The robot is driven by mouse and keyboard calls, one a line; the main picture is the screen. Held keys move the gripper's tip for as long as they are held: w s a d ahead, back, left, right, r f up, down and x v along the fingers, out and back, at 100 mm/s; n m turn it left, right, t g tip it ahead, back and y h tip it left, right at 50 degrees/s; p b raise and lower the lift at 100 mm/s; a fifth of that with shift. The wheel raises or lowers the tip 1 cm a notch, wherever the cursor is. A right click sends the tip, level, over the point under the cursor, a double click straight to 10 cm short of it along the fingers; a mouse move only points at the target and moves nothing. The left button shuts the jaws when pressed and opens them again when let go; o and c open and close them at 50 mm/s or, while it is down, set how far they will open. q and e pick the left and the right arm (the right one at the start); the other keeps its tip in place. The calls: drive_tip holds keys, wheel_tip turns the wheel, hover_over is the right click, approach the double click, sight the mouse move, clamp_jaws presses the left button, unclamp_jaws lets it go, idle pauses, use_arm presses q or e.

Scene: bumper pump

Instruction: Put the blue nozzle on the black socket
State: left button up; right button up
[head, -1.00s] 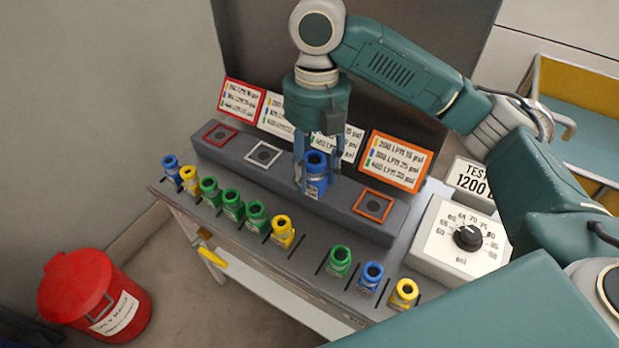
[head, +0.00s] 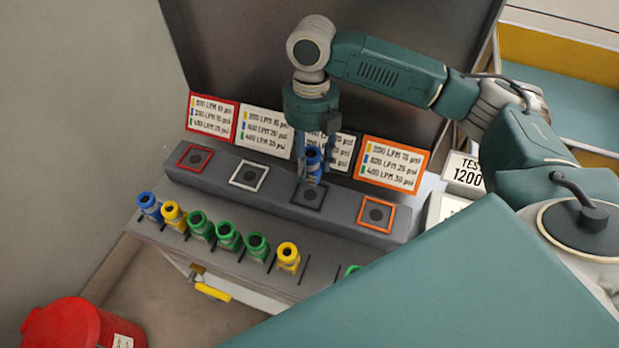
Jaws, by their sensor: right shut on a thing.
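The blue nozzle (head: 313,164) is upright between the fingers of my right gripper (head: 314,152), which is shut on it. The black socket (head: 308,195) is the black-framed square on the grey ledge, third from the left. The nozzle's lower end shows at the back part of this socket, and the front part of the frame is bare. I cannot tell whether the nozzle touches the socket or hangs just above it. My left gripper is not in view.
Red (head: 195,158), white (head: 248,176) and orange (head: 376,214) framed sockets on the ledge are empty. Blue (head: 149,206), yellow (head: 288,257) and green (head: 228,236) nozzles stand along the front of the bench. Label cards stand behind the ledge. A red bin (head: 70,325) is at lower left.

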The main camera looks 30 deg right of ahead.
sight(310, 147)
wheel_tip(310, 147, down, 3)
drive_tip(key=shift+w+f, duration=0.1)
drive_tip(key=shift+f, duration=0.1)
wheel_tip(310, 147, down, 4)
drive_tip(key=shift+f+p, duration=0.1)
drive_tip(key=shift+p, duration=0.45)
drive_tip(key=o, duration=1)
drive_tip(key=shift+f, duration=0.2)
drive_tip(key=o, duration=0.3)
drive_tip(key=shift+o, duration=0.2)
drive_tip(key=r+b, duration=0.1)
drive_tip(key=r, duration=0.3)
drive_tip(key=r+b, duration=0.1)
drive_tip(key=r, duration=0.3)
drive_tip(key=w+r, duration=0.1)
drive_tip(key=r, duration=0.3)
drive_tip(key=shift+d+r+b, duration=0.15)
drive_tip(key=shift+d+b, duration=0.2)
drive_tip(key=shift+b, duration=0.05)
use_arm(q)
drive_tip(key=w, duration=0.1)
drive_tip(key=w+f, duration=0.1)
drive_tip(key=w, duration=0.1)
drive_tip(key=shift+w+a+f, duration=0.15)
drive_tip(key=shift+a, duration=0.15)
